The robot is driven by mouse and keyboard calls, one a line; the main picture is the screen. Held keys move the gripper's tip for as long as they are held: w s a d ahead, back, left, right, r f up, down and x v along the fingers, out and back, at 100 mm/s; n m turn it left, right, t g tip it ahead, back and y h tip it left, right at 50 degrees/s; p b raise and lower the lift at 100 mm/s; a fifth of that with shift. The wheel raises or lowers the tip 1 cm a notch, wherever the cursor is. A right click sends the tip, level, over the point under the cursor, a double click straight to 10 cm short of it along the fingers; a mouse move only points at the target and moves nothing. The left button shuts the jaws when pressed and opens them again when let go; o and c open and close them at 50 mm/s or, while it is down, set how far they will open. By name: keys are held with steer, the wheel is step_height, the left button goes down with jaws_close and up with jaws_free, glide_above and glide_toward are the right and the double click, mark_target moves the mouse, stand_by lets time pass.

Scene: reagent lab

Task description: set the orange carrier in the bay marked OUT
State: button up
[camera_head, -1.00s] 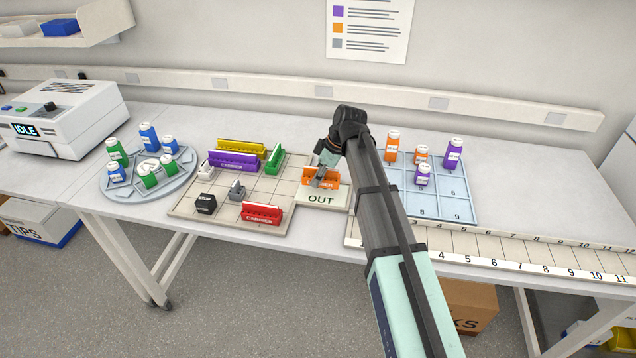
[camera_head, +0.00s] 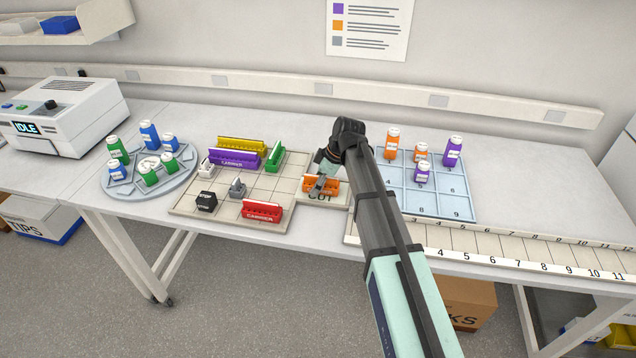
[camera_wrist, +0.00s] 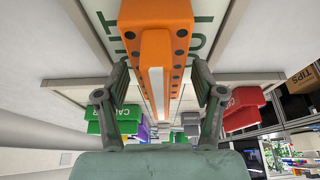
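The orange carrier (camera_head: 331,186) stands in the small bay marked OUT (camera_head: 340,200), at the right of the tiled board, and covers part of the lettering. My gripper (camera_head: 320,185) is low at the carrier. In the wrist view the orange carrier (camera_wrist: 155,60) lies between the two spread fingers of my gripper (camera_wrist: 158,72), with OUT lettering showing on both sides. The fingers look open, with narrow gaps beside the carrier's near part. Contact at the fingertips is hard to tell.
The tiled board (camera_head: 232,190) holds a red carrier (camera_head: 262,211), a purple carrier (camera_head: 233,158), a yellow carrier (camera_head: 242,145), a green carrier (camera_head: 274,157) and a black block (camera_head: 206,201). A blue numbered tray (camera_head: 440,203) with vials stands right of my arm.

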steer(key=b+v, duration=0.2)
steer(key=v, duration=1)
steer(key=shift+a+r+b, duration=0.1)
steer(key=shift+r+b, duration=0.1)
steer(key=shift+b, duration=0.1)
